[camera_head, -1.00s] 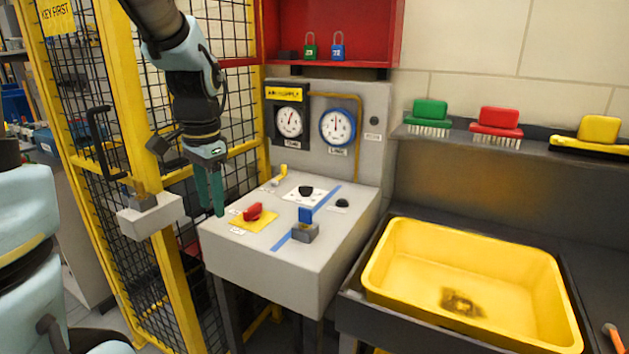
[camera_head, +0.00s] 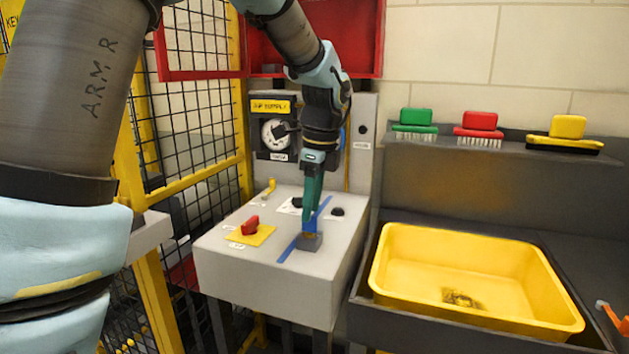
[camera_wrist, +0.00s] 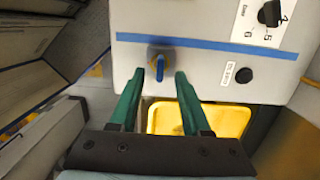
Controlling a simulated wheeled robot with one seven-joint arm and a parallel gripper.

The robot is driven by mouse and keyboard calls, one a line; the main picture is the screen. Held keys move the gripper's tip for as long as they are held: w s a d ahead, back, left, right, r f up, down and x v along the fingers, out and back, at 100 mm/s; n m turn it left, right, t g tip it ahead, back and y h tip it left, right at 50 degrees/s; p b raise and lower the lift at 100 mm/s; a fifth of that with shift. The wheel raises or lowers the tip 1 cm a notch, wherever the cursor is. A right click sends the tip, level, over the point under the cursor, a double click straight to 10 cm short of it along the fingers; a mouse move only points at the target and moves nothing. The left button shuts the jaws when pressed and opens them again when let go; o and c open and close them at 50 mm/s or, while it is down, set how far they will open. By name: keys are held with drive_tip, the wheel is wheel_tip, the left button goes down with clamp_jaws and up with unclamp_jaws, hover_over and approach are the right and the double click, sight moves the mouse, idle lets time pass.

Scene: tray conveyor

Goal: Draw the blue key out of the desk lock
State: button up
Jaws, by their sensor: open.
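The blue key (camera_head: 311,228) stands upright in the grey desk lock (camera_head: 309,242) on the blue stripe of the desk panel. My gripper (camera_head: 309,218) points down right above the lock, and its green fingers partly cover the key. In the wrist view the blue key (camera_wrist: 160,68) shows between the tips of my open gripper (camera_wrist: 160,76), with a gap on each side. The lock (camera_wrist: 155,52) lies just beyond the fingertips. The head view does not show clearly how far down the fingers reach along the key.
The desk panel (camera_head: 240,282) also carries a red knob (camera_head: 250,225) on a yellow plate, black knobs and a small yellow lever. A gauge panel stands behind it. A yellow basin (camera_head: 480,303) is at right. A yellow-framed mesh fence (camera_head: 205,160) is at left.

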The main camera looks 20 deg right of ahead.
drive_tip(key=shift+w+a+f, duration=0.1)
drive_tip(key=shift+a+f, duration=0.05)
drive_tip(key=shift+f, duration=0.85)
drive_tip(key=shift+w+a+f, duration=0.1)
drive_tip(key=shift+f, duration=0.85)
clamp_jaws()
drive_tip(key=shift+r+p, duration=0.3)
drive_tip(key=shift+p, duration=0.15)
drive_tip(key=shift+r+p, duration=1.45)
drive_tip(key=shift+r, duration=0.15)
wheel_tip(320, 180, up, 4)
drive_tip(key=p, duration=0.4)
